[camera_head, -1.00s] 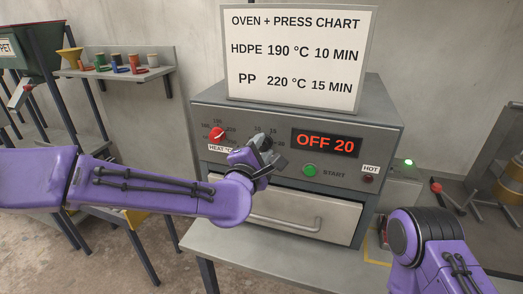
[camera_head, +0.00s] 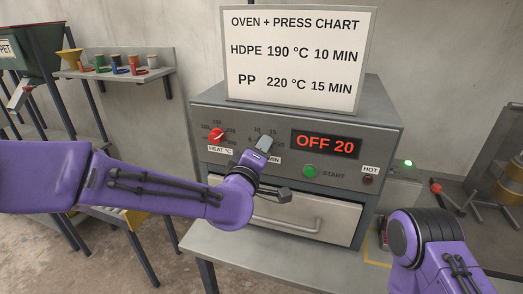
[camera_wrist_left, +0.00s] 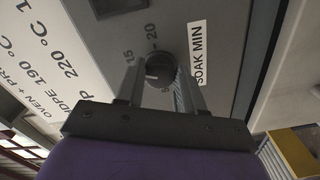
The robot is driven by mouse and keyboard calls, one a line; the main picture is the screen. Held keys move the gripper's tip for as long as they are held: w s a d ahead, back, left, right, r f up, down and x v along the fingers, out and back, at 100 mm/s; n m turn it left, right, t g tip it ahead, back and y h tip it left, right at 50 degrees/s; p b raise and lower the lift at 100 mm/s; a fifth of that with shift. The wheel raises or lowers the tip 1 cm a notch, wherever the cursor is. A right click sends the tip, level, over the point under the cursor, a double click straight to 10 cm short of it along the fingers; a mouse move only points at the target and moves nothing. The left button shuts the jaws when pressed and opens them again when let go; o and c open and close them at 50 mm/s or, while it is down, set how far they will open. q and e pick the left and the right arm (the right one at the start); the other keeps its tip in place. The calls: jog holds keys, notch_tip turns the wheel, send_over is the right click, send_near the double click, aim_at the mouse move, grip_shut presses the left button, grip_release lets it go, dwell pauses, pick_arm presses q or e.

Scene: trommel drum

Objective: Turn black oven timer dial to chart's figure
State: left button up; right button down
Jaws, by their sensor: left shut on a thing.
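The black timer dial (camera_wrist_left: 160,68) shows in the left wrist view beside the "SOAK MIN" label (camera_wrist_left: 197,52), with 15 and 20 printed near it. A short white mark shows on its face. My left gripper (camera_head: 264,144) is shut on this dial, one finger on each side, and hides most of it in the head view. The chart (camera_head: 297,58) reads HDPE 190 °C 10 MIN and PP 220 °C 15 MIN. The red display (camera_head: 326,145) reads OFF 20. My right gripper is out of view; only part of my right arm shows.
The red heat dial (camera_head: 217,136) is just left of my gripper. The green START button (camera_head: 309,171) and the HOT lamp (camera_head: 368,179) are to its right. The oven drawer handle (camera_head: 286,224) juts out below. A shelf of small cups (camera_head: 115,72) hangs at the left.

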pick_arm(q)
jog(key=shift+f+m, duration=0.1)
jog(key=shift+m, duration=0.5)
jog(key=o, duration=1)
jog(key=shift+o, duration=0.2)
jog(key=b+v, duration=0.3)
jog(key=v, duration=0.7)
jog(key=shift+s, duration=0.3)
